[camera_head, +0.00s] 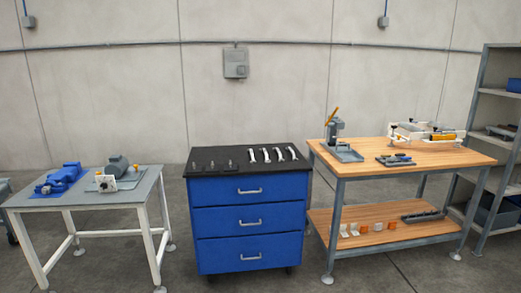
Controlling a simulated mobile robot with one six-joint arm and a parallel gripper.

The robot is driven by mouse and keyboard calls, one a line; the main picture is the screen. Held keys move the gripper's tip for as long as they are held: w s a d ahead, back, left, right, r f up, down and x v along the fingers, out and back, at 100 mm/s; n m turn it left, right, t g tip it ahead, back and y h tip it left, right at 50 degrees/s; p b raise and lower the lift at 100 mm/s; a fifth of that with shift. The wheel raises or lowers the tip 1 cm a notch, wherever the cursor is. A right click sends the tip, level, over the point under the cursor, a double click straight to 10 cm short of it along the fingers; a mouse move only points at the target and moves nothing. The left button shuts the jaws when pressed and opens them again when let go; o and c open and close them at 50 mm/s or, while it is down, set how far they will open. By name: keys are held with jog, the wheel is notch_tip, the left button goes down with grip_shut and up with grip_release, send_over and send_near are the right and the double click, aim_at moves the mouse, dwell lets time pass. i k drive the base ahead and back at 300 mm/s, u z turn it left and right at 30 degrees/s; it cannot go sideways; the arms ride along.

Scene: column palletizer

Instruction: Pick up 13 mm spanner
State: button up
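Several pale, silvery spanners lie side by side on the dark top of a blue drawer cabinet (245,222) in the middle of the head view. The leftmost spanner is here (252,156), and the rightmost spanner is here (291,153). Their size marks are too small to read, so I cannot tell which is the 13 mm one. My gripper is not in view.
Small grey parts (229,165) stand on the cabinet top left of the spanners. A grey table (130,196) with blue and grey devices is at left. A wooden workbench (440,155) with tools is at right, beside shelving (480,110). Floor in front is clear.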

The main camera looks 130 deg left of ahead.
aim_at(289, 148)
jog(key=z, duration=0.45)
jog(key=k, duration=0.3)
jog(key=u, duration=2.05)
jog(key=k, duration=0.25)
jog(key=u, duration=2.6)
